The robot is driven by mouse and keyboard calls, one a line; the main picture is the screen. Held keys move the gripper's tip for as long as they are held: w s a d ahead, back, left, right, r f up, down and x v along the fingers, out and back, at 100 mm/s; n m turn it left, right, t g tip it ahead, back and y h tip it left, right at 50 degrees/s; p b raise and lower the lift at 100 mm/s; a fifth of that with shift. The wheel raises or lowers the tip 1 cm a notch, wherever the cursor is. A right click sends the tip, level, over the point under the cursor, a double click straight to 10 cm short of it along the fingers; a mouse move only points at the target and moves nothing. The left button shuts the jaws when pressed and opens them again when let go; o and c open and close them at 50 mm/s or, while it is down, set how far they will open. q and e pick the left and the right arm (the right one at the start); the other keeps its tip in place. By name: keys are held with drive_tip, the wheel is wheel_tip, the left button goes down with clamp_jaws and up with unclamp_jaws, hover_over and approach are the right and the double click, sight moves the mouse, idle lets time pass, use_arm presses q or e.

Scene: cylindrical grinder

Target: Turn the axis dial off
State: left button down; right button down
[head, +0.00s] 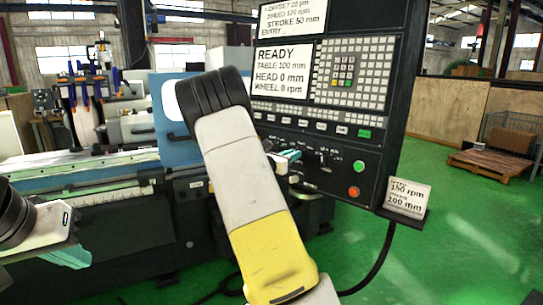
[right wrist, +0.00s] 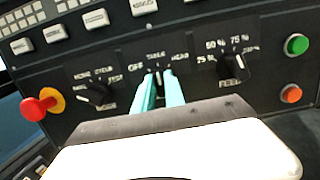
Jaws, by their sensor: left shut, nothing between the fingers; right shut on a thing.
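The axis dial (right wrist: 159,79) sits between the fingertips of my right gripper (right wrist: 160,88) in the right wrist view. It is marked OFF, TABLE and HEAD; its white pointer shows upward, near TABLE. The teal fingers are shut on the dial and hide most of it. In the head view my right gripper (head: 287,157) reaches the lower part of the control panel (head: 318,165), and the dial is too small and covered to make out. My left gripper (head: 74,257) is shut and empty at the lower left, in front of the grinder.
A mode dial (right wrist: 97,94) and a red emergency knob (right wrist: 36,107) are left of the axis dial. A feed dial (right wrist: 233,67), a green button (right wrist: 297,44) and an orange-red button (right wrist: 291,94) are to the right. The screen (head: 284,70) reads READY, TABLE 100 mm.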

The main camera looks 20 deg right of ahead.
drive_tip(key=shift+n, duration=0.3)
drive_tip(key=n, duration=0.3)
drive_tip(key=shift+n+t+y, duration=0.3)
drive_tip(key=shift+t, duration=0.1)
drive_tip(key=n, duration=0.4)
drive_tip(key=shift+n+t+y, duration=0.3)
drive_tip(key=shift+w+n, duration=0.1)
drive_tip(key=shift+n, duration=0.2)
drive_tip(key=c, duration=1.4)
unclamp_jaws()
drive_tip(key=shift+a, duration=0.1)
drive_tip(key=v, duration=0.7)
drive_tip(key=shift+s+a, duration=0.3)
